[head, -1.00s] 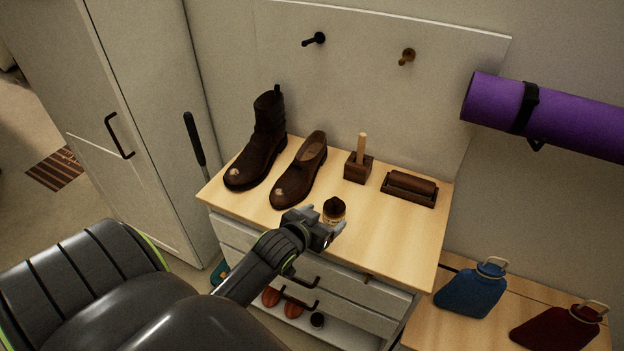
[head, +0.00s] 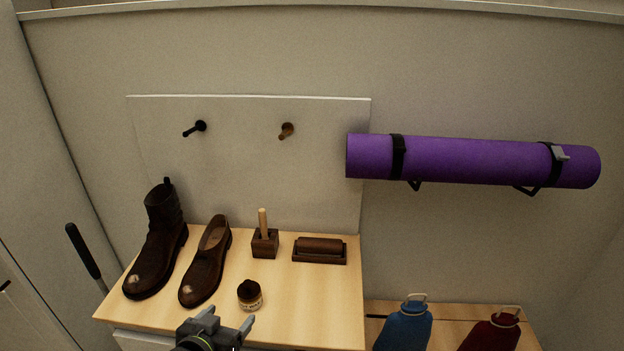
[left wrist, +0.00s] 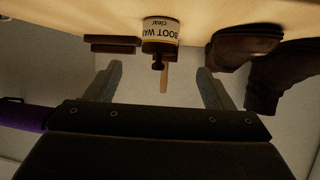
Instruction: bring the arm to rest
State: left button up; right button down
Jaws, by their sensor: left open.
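My left gripper (head: 226,326) is in the head view at the bottom edge, in front of the cabinet top. It is open and empty, with its two fingers apart. In the left wrist view its fingers (left wrist: 158,85) also stand apart, with nothing between them in contact. A small jar labelled boot wax (left wrist: 161,32) stands upright on the cabinet top beyond the fingers; in the head view the jar (head: 250,294) is just behind the gripper, apart from it. Most of my left arm is below the picture. My right gripper is not in view.
On the cabinet top (head: 300,312) stand a tall boot (head: 160,245), a low shoe (head: 205,265), a wooden block with a stick (head: 265,243) and a dark roller tray (head: 320,252). A purple mat (head: 470,161) hangs on the wall. Blue (head: 404,328) and red (head: 492,333) bottles stand lower right.

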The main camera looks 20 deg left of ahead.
pick_arm(q)
jog(key=s+d+f+g, duration=0.1)
jog(key=s+f+g, duration=0.3)
jog(key=s, duration=0.6)
jog(key=s+d+f+g, duration=0.15)
jog(key=s+g, duration=0.35)
jog(key=s, duration=0.5)
notch_tip(320, 180, down, 24)
jog(key=a+g, duration=0.1)
jog(key=a, duration=0.2)
jog(key=s+d+f+g, duration=0.1)
jog(key=s+d+f, duration=0.1)
jog(key=s+f, duration=1.3)
jog(key=shift+f+m+g, duration=0.3)
jog(key=shift+f, duration=0.45)
